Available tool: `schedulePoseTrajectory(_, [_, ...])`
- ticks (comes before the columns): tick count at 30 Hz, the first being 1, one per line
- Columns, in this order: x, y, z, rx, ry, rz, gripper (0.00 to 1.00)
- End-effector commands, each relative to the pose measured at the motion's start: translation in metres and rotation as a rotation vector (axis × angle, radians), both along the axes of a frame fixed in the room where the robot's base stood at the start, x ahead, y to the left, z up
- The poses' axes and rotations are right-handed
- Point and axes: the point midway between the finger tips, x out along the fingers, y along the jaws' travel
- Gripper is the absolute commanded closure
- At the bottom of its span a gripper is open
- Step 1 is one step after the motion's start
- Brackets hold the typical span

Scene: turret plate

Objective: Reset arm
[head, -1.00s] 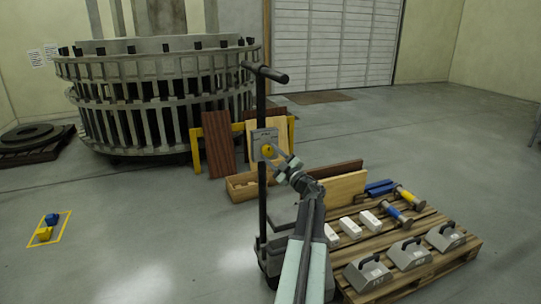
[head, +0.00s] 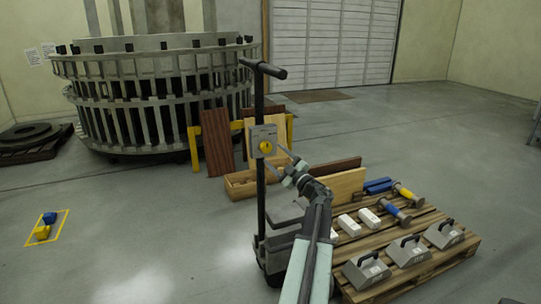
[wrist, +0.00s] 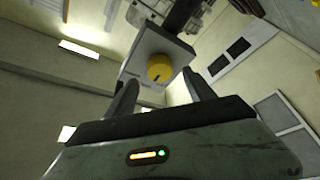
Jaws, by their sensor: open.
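My gripper (head: 284,163) is open and empty in the head view, its fingers apart and pointing up and left. It is just right of a grey control box with a yellow round knob (head: 265,147), mounted on the black upright post (head: 260,105) of a wheeled cart. In the wrist view, the grey box (wrist: 135,62) and its yellow knob (wrist: 159,68) show beyond and between the two dark fingers (wrist: 163,92). The knob has a dark mark on its face. A gap shows between fingers and knob.
A wooden pallet (head: 440,262) at right bears grey handled blocks (head: 407,251), white blocks and blue and yellow tools. A wooden crate (head: 240,185) and leaning boards stand behind the post. A large ringed turret structure (head: 150,95) stands at back left. The left floor is mostly open.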

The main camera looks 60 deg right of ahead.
Motion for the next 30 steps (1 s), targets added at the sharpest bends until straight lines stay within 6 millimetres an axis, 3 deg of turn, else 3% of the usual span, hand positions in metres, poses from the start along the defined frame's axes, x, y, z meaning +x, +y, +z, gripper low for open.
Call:
schedulePoseTrajectory(3, [-0.023, 0.010, -0.009, 0.000, 0.000, -0.001, 0.37])
schedulePoseTrajectory(6, [-0.032, 0.012, -0.011, 0.001, 0.001, -0.001, 0.37])
schedulePoseTrajectory(21, [-0.029, 0.014, -0.010, 0.000, 0.000, 0.006, 0.37])
schedulePoseTrajectory(23, [-0.012, 0.023, -0.010, 0.001, 0.000, 0.030, 0.37])
schedulePoseTrajectory(26, [0.041, 0.057, -0.010, 0.001, 0.000, 0.112, 0.37])
schedulePoseTrajectory(30, [0.135, 0.138, -0.010, 0.001, 0.000, 0.275, 0.37])
